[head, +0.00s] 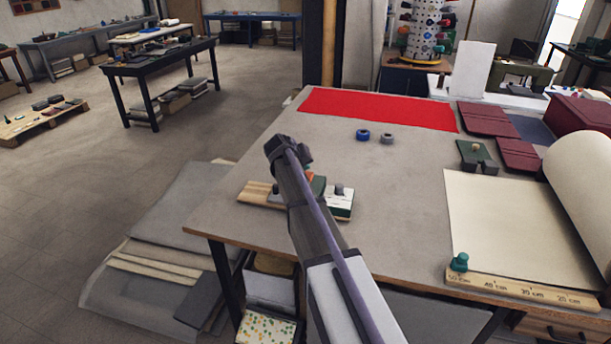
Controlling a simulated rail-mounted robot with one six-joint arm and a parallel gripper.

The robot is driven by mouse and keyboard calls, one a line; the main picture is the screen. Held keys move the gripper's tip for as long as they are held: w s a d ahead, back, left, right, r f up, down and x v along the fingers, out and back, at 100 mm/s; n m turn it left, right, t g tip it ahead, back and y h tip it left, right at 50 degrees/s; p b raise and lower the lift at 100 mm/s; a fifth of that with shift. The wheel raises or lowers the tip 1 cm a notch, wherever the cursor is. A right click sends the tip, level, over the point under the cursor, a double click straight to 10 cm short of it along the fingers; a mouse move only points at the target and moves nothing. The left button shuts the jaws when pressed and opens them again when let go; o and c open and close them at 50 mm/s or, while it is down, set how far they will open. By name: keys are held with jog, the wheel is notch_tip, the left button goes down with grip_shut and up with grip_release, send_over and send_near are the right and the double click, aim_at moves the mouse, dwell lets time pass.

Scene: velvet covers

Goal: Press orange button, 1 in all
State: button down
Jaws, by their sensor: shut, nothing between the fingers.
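A small orange button (309,176) shows just right of my arm, near the front left of the workbench. It is partly hidden by the arm. It sits by a green block (318,188) on a board (257,195) with a pale wooden left end; the arm covers the board's middle. A grey knob (339,190) stands on the right part of the board. The dark end of my arm, with my gripper (303,156), is just above the orange button in the picture. The gripper is shut and empty. Its fingertips are not clear, and I cannot tell whether they touch the button.
The workbench (400,215) is mostly clear mid-table. Blue (362,134) and grey (387,138) rings lie beyond the arm, near a red cloth (380,108). A large paper roll (583,190), a ruler (520,291) with a green knob (460,262) and maroon covers (485,118) occupy the right.

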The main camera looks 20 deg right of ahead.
jog(key=shift+f, duration=0.1)
jog(key=shift+f+b, duration=0.35)
jog(key=shift+b, duration=0.05)
jog(key=shift+f+b, duration=0.85)
dwell(0.9)
jog(key=shift+r, duration=0.2)
jog(key=shift+r+p, duration=1.1)
jog(key=shift+p, duration=0.2)
notch_tip(320, 180, up, 5)
jog(key=p, duration=0.5)
jog(key=shift+r, duration=0.1)
